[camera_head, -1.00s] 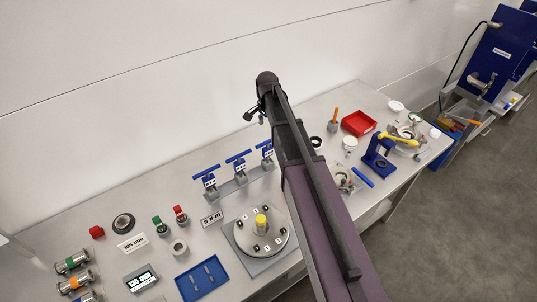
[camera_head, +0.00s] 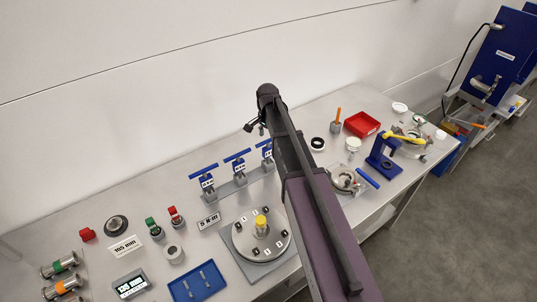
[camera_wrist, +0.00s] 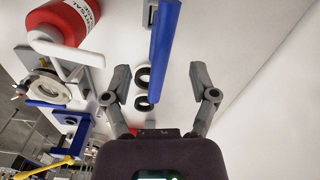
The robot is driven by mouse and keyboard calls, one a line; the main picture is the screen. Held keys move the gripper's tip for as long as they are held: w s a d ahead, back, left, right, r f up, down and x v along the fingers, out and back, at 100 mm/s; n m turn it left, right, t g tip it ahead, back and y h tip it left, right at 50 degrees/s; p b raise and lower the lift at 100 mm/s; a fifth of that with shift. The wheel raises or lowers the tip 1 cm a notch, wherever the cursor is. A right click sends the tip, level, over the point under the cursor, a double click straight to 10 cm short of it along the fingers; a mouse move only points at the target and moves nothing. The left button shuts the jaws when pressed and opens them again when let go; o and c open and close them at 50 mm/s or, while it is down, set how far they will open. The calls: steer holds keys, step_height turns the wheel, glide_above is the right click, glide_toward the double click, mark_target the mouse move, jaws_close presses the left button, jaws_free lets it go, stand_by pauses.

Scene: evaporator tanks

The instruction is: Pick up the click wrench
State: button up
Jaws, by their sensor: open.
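Three blue T-handled tools (camera_head: 238,155) with white labels stand in a grey rack at the back of the bench in the head view. They may be click wrenches; I cannot read their labels. The rightmost is partly hidden by my arm. In the wrist view a long blue bar (camera_wrist: 165,45) lies between the fingers of my gripper (camera_wrist: 159,73), which is open. The bar seems to be a tool handle, and I see no finger touching it.
A round grey plate (camera_head: 261,234) with a yellow-topped centre stands in front of the rack. Black rings (camera_wrist: 143,75), a red bottle (camera_wrist: 62,22) and a blue stand (camera_wrist: 70,118) show in the wrist view. A red tray (camera_head: 362,124) is at the back right.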

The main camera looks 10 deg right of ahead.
mark_target(268, 154)
steer(key=shift+f, duration=0.1)
stand_by(0.3)
steer(key=shift+d+f+b, duration=0.1)
steer(key=shift+f+b, duration=2.45)
steer(key=shift+b, duration=0.05)
jaws_close()
